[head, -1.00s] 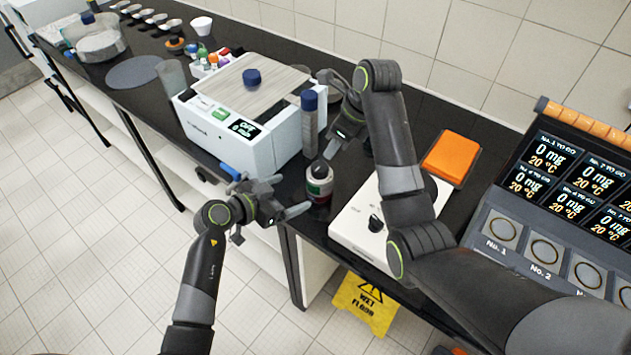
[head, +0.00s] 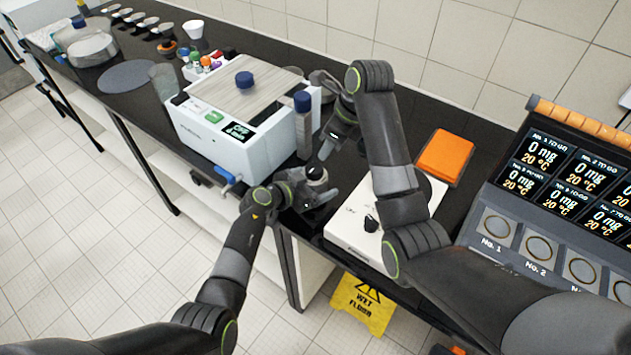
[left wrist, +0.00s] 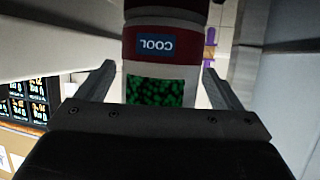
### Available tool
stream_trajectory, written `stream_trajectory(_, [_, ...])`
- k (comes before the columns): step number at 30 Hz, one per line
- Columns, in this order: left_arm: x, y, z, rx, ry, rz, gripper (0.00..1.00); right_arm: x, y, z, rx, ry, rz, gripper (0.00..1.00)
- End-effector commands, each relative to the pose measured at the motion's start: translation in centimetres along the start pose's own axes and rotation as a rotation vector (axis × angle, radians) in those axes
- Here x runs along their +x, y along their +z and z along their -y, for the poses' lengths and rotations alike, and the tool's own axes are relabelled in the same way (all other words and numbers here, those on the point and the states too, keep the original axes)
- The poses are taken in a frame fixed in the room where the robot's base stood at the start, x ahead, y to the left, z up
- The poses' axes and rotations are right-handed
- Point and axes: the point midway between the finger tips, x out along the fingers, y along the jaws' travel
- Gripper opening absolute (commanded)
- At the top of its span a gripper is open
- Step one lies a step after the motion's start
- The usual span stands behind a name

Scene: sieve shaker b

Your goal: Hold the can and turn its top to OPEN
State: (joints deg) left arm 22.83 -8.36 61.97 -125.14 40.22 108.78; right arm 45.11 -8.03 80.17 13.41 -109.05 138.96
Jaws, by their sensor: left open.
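The can (head: 316,175) stands upright at the front of the black bench, mostly hidden by my left gripper in the head view. In the left wrist view the can (left wrist: 160,55) shows a red band with a blue label that appears upside down, and a green patterned window below. My left gripper (head: 318,190) is open around the can's body, with one finger on each side; gaps show beside the fingers in the left wrist view (left wrist: 160,90). My right gripper (head: 331,146) is just above and behind the can, pointing down; its finger spacing is unclear.
A white boxy machine (head: 215,145) with a blue-capped lid is left of the can, with a blue-topped column (head: 303,125) close behind. A display panel (head: 575,175) is farther right.

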Motion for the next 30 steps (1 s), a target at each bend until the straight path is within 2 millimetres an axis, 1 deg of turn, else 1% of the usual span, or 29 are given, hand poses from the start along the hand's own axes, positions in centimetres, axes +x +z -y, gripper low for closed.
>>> stream_trajectory(9, [0.19,-0.01,0.0,0.0,-0.001,0.0,0.88,0.0,0.0,-0.01,0.0,0.0,0.0,0.36])
stream_trajectory(10, [0.19,-0.01,0.0,0.0,-0.001,0.0,0.86,0.0,0.0,-0.01,0.0,0.0,0.0,0.36])
stream_trajectory(24, [0.17,0.01,0.0,0.0,-0.001,0.0,0.25,0.0,0.0,0.0,0.0,0.0,0.0,0.36])
stream_trajectory(26, [0.17,0.01,0.0,0.0,-0.001,0.0,0.24,0.0,0.01,0.0,-0.001,0.0,0.0,0.43])
stream_trajectory(30, [0.16,0.01,0.0,0.0,-0.001,0.0,0.24,0.0,0.2,0.03,-0.043,0.002,-0.009,0.61])
